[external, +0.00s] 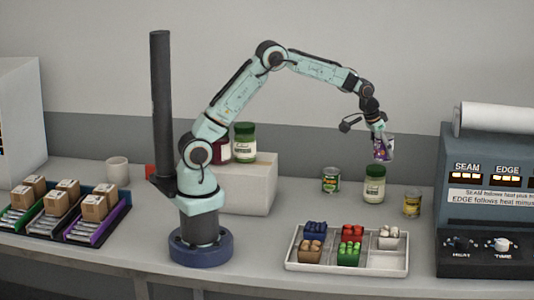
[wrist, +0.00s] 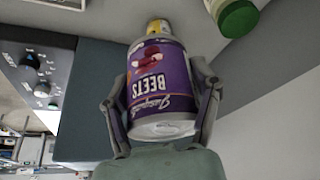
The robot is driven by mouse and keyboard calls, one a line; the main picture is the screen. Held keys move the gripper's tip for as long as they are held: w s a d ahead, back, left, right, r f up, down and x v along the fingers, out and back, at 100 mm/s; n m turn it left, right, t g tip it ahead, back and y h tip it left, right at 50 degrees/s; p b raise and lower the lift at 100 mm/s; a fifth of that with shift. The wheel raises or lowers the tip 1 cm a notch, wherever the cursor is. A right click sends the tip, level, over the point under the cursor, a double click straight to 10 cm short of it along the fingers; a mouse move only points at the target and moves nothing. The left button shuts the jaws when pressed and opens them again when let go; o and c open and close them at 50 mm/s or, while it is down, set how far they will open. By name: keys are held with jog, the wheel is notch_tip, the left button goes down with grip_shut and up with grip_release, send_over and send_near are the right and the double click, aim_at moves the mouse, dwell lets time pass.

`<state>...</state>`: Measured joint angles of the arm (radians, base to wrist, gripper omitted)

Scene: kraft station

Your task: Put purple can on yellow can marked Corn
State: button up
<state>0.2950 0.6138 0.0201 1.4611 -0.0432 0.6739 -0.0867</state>
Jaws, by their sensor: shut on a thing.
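The purple can (external: 383,150), labelled BEETS in the wrist view (wrist: 158,85), is held in the air, slightly tilted in the external view. My gripper (external: 380,136) is shut on it, with one finger on each side of the can in the wrist view (wrist: 161,97). The small yellow can (external: 412,204) stands upright on the table, below and to the right of the purple can. In the wrist view a yellow can (wrist: 158,25) shows partly behind the purple can; its label cannot be read. The two cans look apart in the external view.
A green-lidded jar (external: 374,185) and a green can (external: 330,180) stand left of the yellow can. The sealing machine (external: 487,205) is close on its right. A white tray (external: 300,267) with colored blocks lies in front.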

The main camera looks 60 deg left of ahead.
jog(key=w+d+f, duration=0.2)
jog(key=w+f, duration=0.1)
jog(key=w, duration=0.3)
send_over(417, 192)
jog(key=s, duration=0.1)
jog(key=f, duration=0.6)
jog(key=shift+s+a, duration=0.15)
jog(key=shift+a, duration=0.05)
jog(key=shift+f, duration=1.55)
jog(key=shift+f, duration=0.1)
jog(key=o, duration=1.3)
